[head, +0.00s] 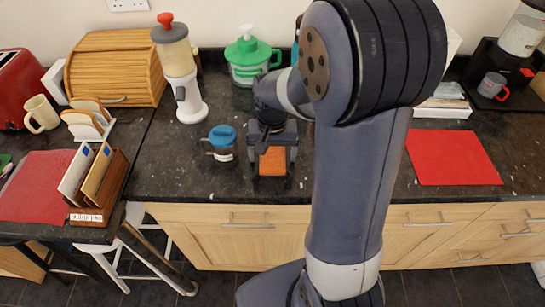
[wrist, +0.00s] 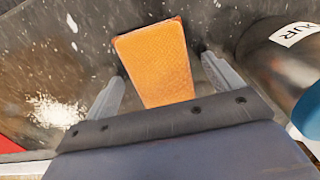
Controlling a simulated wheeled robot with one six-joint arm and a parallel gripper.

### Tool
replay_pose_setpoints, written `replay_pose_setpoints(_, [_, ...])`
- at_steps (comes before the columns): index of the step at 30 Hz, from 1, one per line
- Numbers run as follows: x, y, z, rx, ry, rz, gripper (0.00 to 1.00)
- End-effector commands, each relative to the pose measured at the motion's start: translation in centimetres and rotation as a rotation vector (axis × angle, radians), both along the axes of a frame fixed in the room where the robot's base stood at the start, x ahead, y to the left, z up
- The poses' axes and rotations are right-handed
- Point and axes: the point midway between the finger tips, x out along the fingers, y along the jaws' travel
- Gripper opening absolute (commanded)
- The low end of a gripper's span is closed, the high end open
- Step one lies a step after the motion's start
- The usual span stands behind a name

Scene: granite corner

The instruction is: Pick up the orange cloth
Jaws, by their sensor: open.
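The orange cloth (head: 273,160) lies flat on the dark granite counter and is partly covered by my gripper in the head view. In the wrist view the cloth (wrist: 157,62) is a textured orange rectangle, and its near end is hidden by the gripper body. My gripper (head: 272,174) is over the cloth and points down at the counter. In the wrist view the two fingers of my gripper (wrist: 163,73) are apart, one on each side of the cloth's near part. Nothing is held. I cannot tell the exact height of the fingertips above the counter.
A blender (head: 180,72) and a green-lidded container (head: 249,60) stand behind. A red mat (head: 452,158) lies to the right.

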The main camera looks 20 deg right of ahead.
Motion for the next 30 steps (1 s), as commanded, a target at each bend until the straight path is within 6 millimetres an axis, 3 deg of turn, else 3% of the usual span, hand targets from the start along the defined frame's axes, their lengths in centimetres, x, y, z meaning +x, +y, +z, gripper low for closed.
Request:
replay_pose_setpoints(5, [0.01,0.00,0.02,0.000,0.000,0.000,0.86])
replay_pose_setpoints(22, [0.02,-0.01,0.05,0.000,0.000,0.000,0.39])
replay_pose_setpoints(30, [0.06,-0.01,0.36,0.000,-0.002,0.000,0.39])
